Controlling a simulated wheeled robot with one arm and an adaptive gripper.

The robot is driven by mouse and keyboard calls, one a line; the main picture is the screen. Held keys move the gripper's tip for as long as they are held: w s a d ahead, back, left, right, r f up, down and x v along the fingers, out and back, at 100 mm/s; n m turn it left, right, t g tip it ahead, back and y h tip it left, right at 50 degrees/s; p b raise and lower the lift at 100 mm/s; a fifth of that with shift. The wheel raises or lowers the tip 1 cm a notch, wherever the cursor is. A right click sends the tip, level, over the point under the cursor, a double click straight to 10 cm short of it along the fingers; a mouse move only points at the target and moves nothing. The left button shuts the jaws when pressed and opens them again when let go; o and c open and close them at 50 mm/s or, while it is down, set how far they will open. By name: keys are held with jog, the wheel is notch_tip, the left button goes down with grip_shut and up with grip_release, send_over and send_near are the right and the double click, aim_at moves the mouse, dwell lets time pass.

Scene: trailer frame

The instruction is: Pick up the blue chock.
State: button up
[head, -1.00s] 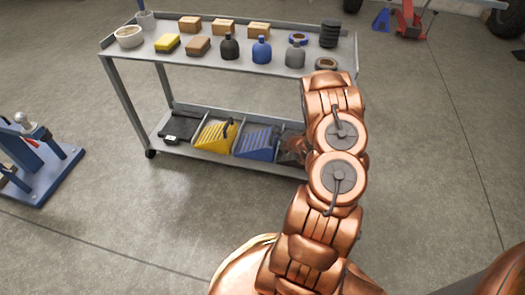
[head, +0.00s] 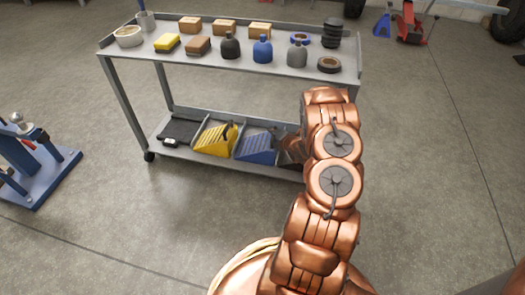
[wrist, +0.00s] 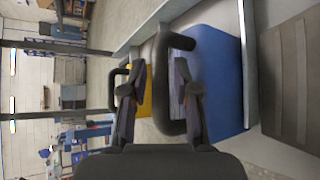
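The blue chock (head: 256,149) sits on the lower shelf of the cart, right of the yellow chock (head: 213,140). In the wrist view the blue chock (wrist: 220,75) fills the right middle, with its dark loop handle (wrist: 162,75) toward me. My gripper (wrist: 158,95) is open, one finger on each side of the handle's long bar. I see no clear contact between fingers and handle. In the head view my gripper is at the chock's right side, mostly hidden by my arm.
The grey cart's upper shelf (head: 215,57) lies above, holding bottles, boxes and rings. Thin dividers separate the chocks on the lower shelf. A black tray-like item (head: 180,131) is at its left end. A blue stand (head: 40,175) is on the floor at left.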

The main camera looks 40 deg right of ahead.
jog(key=shift+w, duration=0.1)
grip_shut()
dwell(0.6)
